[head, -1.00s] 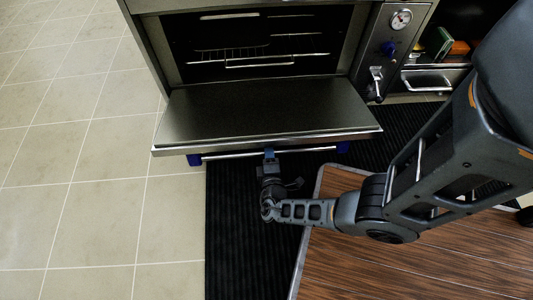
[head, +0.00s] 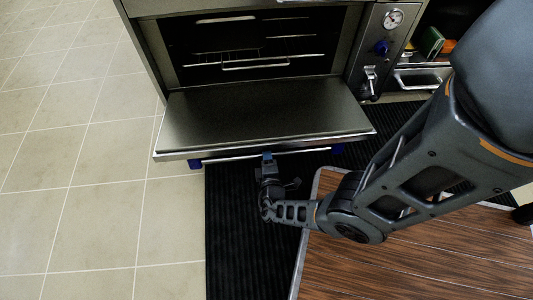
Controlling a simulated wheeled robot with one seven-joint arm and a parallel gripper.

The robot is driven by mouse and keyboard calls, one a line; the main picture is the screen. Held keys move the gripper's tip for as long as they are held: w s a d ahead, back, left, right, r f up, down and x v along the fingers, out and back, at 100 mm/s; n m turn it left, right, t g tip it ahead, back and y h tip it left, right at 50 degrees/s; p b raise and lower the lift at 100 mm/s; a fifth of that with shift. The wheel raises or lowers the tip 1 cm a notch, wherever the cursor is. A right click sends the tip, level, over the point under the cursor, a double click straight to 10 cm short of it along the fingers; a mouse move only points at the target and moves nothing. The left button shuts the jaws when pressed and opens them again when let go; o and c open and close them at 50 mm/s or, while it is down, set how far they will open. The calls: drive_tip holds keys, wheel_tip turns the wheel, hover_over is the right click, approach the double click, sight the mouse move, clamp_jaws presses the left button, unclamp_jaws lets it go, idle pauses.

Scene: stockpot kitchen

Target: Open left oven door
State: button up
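The left oven door (head: 262,112) is a steel panel hinged at the bottom. It is swung down and lies roughly flat, out in front of the oven. Its bar handle (head: 225,158) with blue end brackets runs along the outer edge, below the panel. My gripper (head: 267,157) is at the middle of this handle, at the door's front edge. The fingers are small and partly hidden by the door edge, so I cannot tell whether they are closed on the bar. The oven cavity (head: 255,50) is exposed, with wire racks inside.
A control panel with a gauge (head: 393,18) and a blue knob (head: 381,47) is right of the cavity. A black ribbed mat (head: 235,225) lies in front of the oven. Tiled floor (head: 80,180) on the left is clear. Colored items sit on a shelf at upper right.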

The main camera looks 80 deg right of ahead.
drive_tip(key=o, duration=0.3)
drive_tip(key=shift+p+v, duration=1.15)
drive_tip(key=shift+v, duration=2.75)
drive_tip(key=shift+r, duration=0.1)
